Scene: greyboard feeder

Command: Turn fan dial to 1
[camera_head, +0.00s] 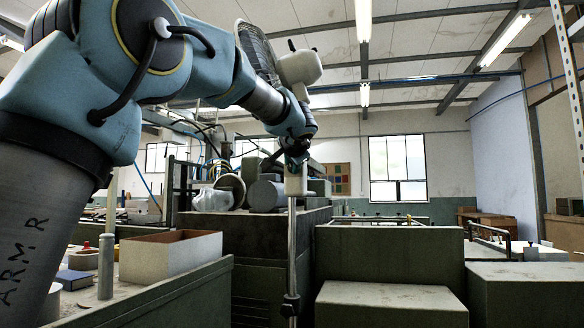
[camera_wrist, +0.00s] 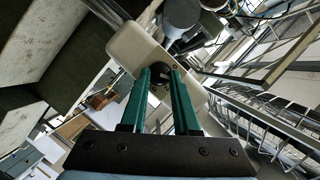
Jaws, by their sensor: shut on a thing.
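The standing fan has a metal pole (camera_head: 292,250), a cream control box (camera_head: 296,184) partway up and a pale motor housing (camera_head: 299,67) with a dark cage (camera_head: 258,50) partly behind my arm. In the wrist view the cream control box (camera_wrist: 130,45) lies right in front of my gripper (camera_wrist: 160,72). A small dark dial (camera_wrist: 158,84) sits between its green fingertips, which are shut on it. The dial's marks and its setting cannot be read. In the head view my gripper (camera_head: 296,155) is at the top of the control box, and the dial is hidden.
Behind the fan stands a dark green cabinet (camera_head: 262,232) with grey cylinders and a wrapped white bundle (camera_head: 212,199) on top. An open cardboard box (camera_head: 165,256) sits on the bench at left. Green blocks (camera_head: 390,305) fill the right foreground.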

